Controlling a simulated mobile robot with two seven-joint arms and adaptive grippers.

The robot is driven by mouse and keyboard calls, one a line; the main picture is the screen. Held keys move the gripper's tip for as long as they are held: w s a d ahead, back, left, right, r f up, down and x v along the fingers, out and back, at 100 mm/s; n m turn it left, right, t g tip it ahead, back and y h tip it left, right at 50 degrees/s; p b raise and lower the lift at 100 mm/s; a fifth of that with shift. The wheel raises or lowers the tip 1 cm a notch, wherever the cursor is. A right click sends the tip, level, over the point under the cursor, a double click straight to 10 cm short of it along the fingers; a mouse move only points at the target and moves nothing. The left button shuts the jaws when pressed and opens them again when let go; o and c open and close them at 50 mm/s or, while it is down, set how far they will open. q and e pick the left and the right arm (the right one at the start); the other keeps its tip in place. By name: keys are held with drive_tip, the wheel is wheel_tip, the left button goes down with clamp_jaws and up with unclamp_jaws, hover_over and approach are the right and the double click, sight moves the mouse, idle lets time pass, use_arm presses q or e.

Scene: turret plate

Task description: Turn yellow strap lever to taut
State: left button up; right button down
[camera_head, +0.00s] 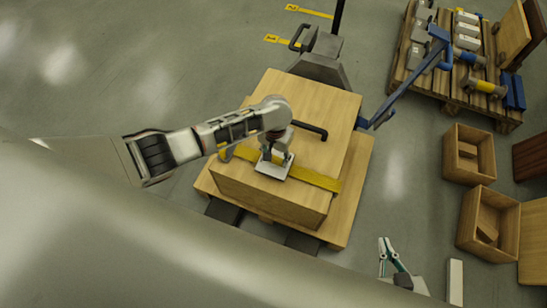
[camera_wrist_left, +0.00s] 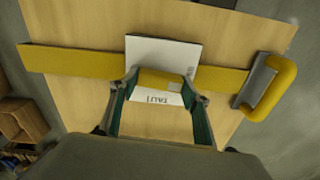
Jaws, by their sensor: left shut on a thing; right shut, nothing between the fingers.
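A yellow strap (camera_head: 315,179) runs across the top of a wooden box (camera_head: 250,185), and also shows in the wrist view (camera_wrist_left: 75,62). A white plate (camera_wrist_left: 150,50) sits on the strap, and its edge shows in the head view (camera_head: 272,172). My left gripper (camera_head: 275,152) is over the plate, shut on the yellow strap lever (camera_wrist_left: 162,82), which lies between its fingertips. A label reading TAUT, upside down, shows beside the lever (camera_wrist_left: 165,98). In the head view my arm hides most of the lever. My right gripper (camera_head: 388,245) is shut and empty, away from the box.
A black handle (camera_head: 311,130) stands on the box top. A grey and yellow bracket (camera_wrist_left: 268,85) sits at the strap's end. The box rests on a wooden pallet (camera_head: 350,200) with a blue-handled jack behind. Open crates (camera_head: 470,153) and a loaded pallet (camera_head: 475,98) stand at right.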

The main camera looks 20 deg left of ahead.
use_arm(q)
drive_tip(key=shift+w+r+m+p, duration=0.15)
drive_tip(key=shift+r+m+p, duration=0.15)
drive_tip(key=shift+r+p, duration=0.2)
drive_tip(key=shift+m+p, duration=0.3)
drive_tip(key=shift+p, duration=0.2)
drive_tip(key=shift+f+m+p, duration=0.35)
drive_tip(key=shift+m+p, duration=0.5)
drive_tip(key=shift+m, duration=0.15)
drive_tip(key=m, duration=0.2)
drive_tip(key=shift+s+f+m, duration=0.25)
drive_tip(key=shift+s+m, duration=0.05)
drive_tip(key=shift+m, duration=0.1)
drive_tip(key=m, duration=0.5)
drive_tip(key=shift+p, duration=0.3)
drive_tip(key=m, duration=0.5)
drive_tip(key=shift+f+m, duration=0.1)
drive_tip(key=shift+m, duration=0.3)
use_arm(e)
drive_tip(key=shift+s+d+r, duration=0.1)
drive_tip(key=shift+s+r, duration=0.35)
drive_tip(key=shift+r, duration=0.2)
use_arm(q)
drive_tip(key=o, duration=1.1)
